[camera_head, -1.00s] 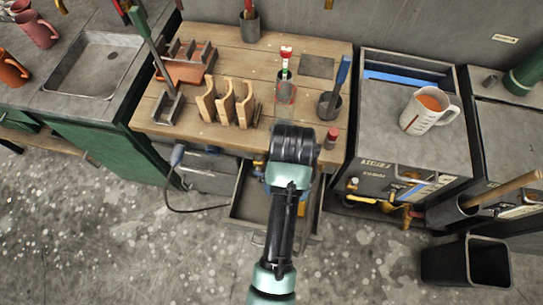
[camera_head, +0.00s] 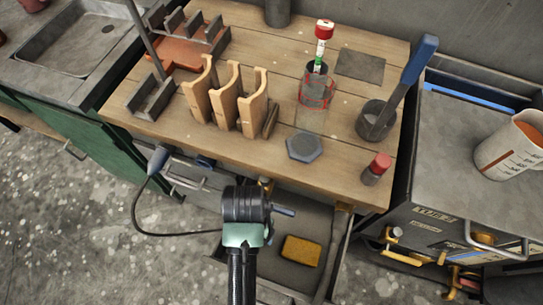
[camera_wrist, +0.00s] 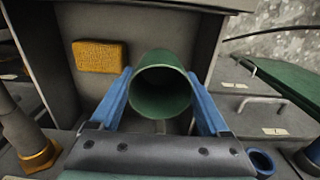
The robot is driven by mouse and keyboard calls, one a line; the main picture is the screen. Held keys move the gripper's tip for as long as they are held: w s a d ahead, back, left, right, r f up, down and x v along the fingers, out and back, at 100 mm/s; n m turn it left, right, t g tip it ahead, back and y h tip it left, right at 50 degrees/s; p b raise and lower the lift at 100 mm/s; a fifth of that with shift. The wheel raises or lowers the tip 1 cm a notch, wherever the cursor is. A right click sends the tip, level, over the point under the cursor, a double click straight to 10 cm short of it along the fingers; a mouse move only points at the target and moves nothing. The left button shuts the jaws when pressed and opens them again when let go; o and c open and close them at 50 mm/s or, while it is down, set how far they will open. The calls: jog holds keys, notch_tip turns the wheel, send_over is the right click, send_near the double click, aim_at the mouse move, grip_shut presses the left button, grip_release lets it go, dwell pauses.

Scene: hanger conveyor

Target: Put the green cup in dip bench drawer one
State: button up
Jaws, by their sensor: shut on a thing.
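The green cup (camera_wrist: 161,88) is between the blue fingers of my gripper (camera_wrist: 160,75) in the wrist view, its round open mouth facing the camera. The fingers are shut on its sides. In the head view my gripper (camera_head: 283,210) is over the open drawer (camera_head: 318,222) under the wooden bench, towards its left side. My own arm hides the cup there. A yellow sponge (camera_head: 301,250) lies in the drawer; it also shows in the wrist view (camera_wrist: 100,56), beside the cup. I cannot tell whether the cup touches the drawer floor.
The wooden bench top (camera_head: 225,145) above the drawer holds wooden stands (camera_head: 226,95), a grey pot with a blue-handled tool (camera_head: 377,120) and a small red-capped jar (camera_head: 376,169). A grey unit with a measuring jug (camera_head: 511,147) stands right. A cable (camera_head: 140,215) hangs left of the drawer.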

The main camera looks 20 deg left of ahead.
notch_tip(320, 180, down, 10)
jog(key=b, duration=0.2)
jog(key=shift+b, duration=0.3)
jog(key=o, duration=1.3)
jog(key=shift+f, duration=0.1)
jog(key=shift+o, duration=0.2)
notch_tip(320, 180, up, 12)
jog(key=p, duration=0.3)
jog(key=shift+r, duration=0.2)
